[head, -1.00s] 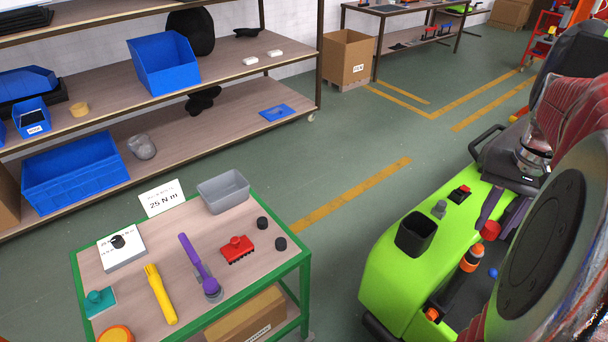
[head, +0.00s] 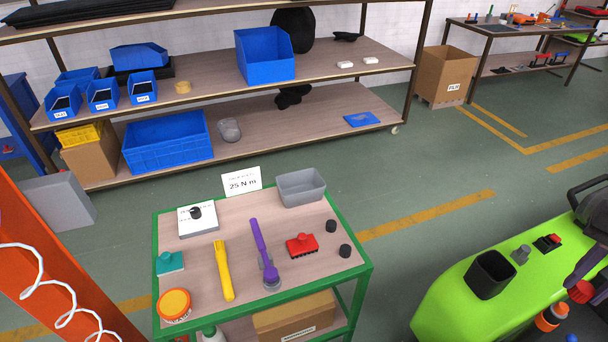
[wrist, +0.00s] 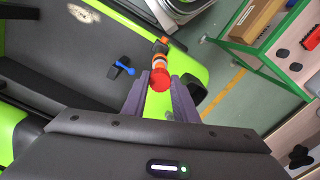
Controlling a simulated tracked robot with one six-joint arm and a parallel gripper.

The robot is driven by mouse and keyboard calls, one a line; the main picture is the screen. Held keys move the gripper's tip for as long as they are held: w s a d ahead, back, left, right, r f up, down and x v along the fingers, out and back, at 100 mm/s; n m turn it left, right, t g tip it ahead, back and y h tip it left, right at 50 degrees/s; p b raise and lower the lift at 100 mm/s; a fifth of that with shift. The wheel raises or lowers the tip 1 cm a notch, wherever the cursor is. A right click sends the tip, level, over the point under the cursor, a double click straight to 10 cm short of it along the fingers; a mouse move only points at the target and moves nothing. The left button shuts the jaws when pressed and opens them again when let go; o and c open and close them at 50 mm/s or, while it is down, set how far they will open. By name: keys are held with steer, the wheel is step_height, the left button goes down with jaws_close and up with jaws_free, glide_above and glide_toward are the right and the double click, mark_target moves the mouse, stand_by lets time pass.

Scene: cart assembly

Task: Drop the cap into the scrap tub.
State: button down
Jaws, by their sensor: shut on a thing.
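My gripper (wrist: 160,88) has purple fingers, closed on a small red cap (wrist: 160,80). In the head view the red cap (head: 581,291) shows at the right edge, below the fingers, above the lime-green body. An orange-and-black cylinder (head: 552,316) stands just below it in that view. Two open tubs are in the head view: a grey tub (head: 301,188) at the back of the green-framed trolley and a black tub (head: 490,275) on the lime-green body. No label tells which one is the scrap tub. The cap is apart from both.
Shelving (head: 330,120) with blue bins stands behind. Open floor lies between trolley and lime-green body (head: 450,300).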

steer(key=w+a+f+n, duration=0.2)
steer(key=w+a+f, duration=0.15)
steer(key=w, duration=0.35)
steer(key=w+a+f+n, duration=0.1)
steer(key=w+a+f, duration=0.1)
steer(key=w+a, duration=0.35)
steer(key=w+a+f+n, duration=0.2)
steer(key=w+a+f, duration=0.1)
steer(key=w, duration=0.5)
steer(key=w+a+f+n, duration=0.2)
steer(key=w+a+f, duration=0.2)
steer(key=a, duration=0.5)
steer(key=w+a+f+n, duration=0.1)
steer(key=w+a+f, duration=0.3)
steer(key=a, duration=0.6)
steer(key=shift+w+f+n, duration=0.25)
steer(key=shift+w+n, duration=0.15)
steer(key=shift+w, duration=0.25)
steer(key=shift+a, duration=0.15)
